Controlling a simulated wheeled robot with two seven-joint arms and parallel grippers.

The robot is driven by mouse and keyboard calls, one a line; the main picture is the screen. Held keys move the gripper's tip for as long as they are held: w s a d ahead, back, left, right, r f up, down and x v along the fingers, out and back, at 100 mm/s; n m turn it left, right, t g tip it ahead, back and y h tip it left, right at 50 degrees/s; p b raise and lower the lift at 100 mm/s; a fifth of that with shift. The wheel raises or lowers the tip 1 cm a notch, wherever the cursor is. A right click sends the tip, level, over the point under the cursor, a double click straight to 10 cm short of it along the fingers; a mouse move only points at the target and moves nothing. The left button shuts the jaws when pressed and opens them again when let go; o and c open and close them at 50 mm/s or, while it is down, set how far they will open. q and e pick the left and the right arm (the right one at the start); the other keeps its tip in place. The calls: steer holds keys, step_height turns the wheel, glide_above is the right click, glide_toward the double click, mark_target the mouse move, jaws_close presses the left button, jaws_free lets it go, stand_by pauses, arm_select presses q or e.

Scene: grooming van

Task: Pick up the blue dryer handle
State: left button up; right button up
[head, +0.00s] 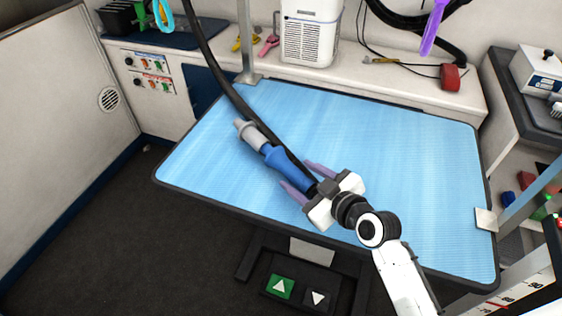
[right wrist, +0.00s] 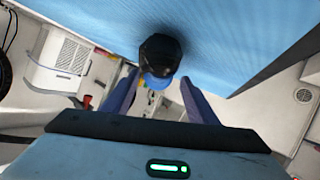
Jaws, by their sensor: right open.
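The blue dryer handle (head: 266,164) lies on the light blue table top (head: 370,150), with a grey nozzle (head: 247,134) at its far-left end and a black hose along it. My right gripper (head: 306,182) is open at the near end of the handle, its two purple fingers on either side of it. In the right wrist view the fingers (right wrist: 160,100) stand apart, with a dark round hose end (right wrist: 160,55) and a bit of blue handle (right wrist: 157,83) between and beyond them. I cannot tell whether the fingers touch it. My left gripper is not in view.
A white box-shaped unit (head: 309,35) stands on the back counter. A metal post (head: 246,40) rises at the table's back edge. Foot pedals (head: 298,290) are on the floor below the front edge. The table's right half is clear.

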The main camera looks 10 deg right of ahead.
mark_target(297, 173)
steer(key=x, duration=0.3)
steer(key=shift+w+f, duration=0.2)
steer(key=shift+w, duration=0.1)
steer(key=c, duration=1.1)
steer(key=shift+r, duration=0.2)
steer(key=shift+c, duration=0.8)
